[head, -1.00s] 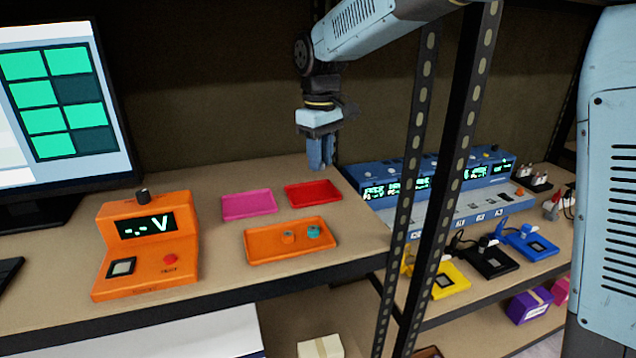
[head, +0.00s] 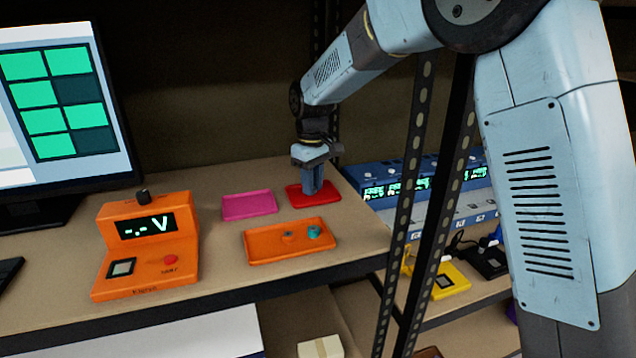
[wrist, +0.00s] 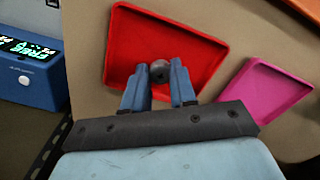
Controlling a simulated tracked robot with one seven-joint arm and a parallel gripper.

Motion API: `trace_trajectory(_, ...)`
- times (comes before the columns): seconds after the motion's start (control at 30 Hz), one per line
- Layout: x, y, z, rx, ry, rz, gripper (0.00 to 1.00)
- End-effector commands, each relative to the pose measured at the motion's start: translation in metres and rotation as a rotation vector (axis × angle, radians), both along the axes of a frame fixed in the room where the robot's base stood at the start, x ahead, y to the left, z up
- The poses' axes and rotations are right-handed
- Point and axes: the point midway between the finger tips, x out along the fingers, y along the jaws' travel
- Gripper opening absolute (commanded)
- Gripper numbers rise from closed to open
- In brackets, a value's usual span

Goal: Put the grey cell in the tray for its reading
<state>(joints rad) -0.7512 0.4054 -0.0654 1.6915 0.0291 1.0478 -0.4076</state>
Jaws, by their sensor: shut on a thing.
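My gripper (head: 312,190) is over the red tray (head: 295,200) at the back of the bench. In the wrist view its two blue fingers are shut on a round grey cell (wrist: 159,70). The cell appears over the floor of the red tray (wrist: 122,45), near its middle. I cannot tell whether its underside touches the tray. In the head view the fingers hide the cell.
A pink tray (head: 248,205) lies left of the red one. An orange tray (head: 262,256) in front holds a teal cell (head: 313,232) and a small greyish one (head: 288,236). An orange voltage tester (head: 150,250) shows "-.- V". A shelf post (head: 410,190) stands to the right.

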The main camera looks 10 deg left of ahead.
Motion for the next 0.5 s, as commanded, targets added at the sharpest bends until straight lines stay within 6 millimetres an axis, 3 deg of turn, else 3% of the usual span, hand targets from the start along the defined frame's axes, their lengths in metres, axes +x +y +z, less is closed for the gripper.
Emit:
trace_trajectory(0.3, 0.0003, -0.0003, -0.0016, 0.001, 0.000, -0.001, 0.09)
trace_trajectory(0.33, 0.0004, -0.0002, -0.0015, 0.002, -0.001, -0.001, 0.28)
trace_trajectory(0.5, 0.0005, -0.0004, -0.0013, 0.002, -0.001, -0.001, 0.44)
